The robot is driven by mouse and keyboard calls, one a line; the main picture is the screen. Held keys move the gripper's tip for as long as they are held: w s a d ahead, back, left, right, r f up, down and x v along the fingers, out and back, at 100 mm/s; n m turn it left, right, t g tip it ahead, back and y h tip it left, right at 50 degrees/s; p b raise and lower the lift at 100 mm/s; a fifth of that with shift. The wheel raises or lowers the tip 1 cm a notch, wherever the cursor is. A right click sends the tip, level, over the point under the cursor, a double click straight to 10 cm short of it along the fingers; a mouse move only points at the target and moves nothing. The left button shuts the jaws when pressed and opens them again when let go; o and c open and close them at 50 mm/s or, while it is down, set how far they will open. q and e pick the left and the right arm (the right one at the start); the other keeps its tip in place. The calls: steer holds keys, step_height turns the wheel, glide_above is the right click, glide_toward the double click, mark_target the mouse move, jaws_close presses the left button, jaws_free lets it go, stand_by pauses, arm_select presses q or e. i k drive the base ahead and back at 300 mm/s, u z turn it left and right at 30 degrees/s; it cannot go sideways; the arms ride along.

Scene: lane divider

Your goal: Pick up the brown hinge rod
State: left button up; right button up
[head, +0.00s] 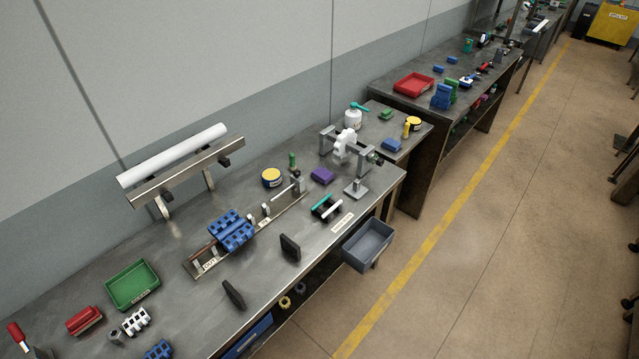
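I cannot make out the brown hinge rod for certain. A thin brownish strip (201,253) runs along the long metal rail fixture (276,213) on the near workbench, partly hidden behind a blue knuckled block (231,231). It is too small to tell whether this strip is a rod or part of the fixture. The fixture carries a label at its near end and small upright posts along its length. Neither my left nor my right gripper shows in the head view.
Two black upright plates (290,247) (233,294) stand near the bench's front edge. A green tray (133,305) and red block (84,320) are at left. A grey bin (389,241) hangs at the front. A white roll (173,156) rests on a raised rack. Open floor lies right.

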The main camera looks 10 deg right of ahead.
mark_target(205, 249)
steer(key=u, duration=1.05)
steer(key=k, duration=0.6)
steer(key=z, duration=0.15)
steer(key=i, duration=0.5)
steer(key=z, duration=0.05)
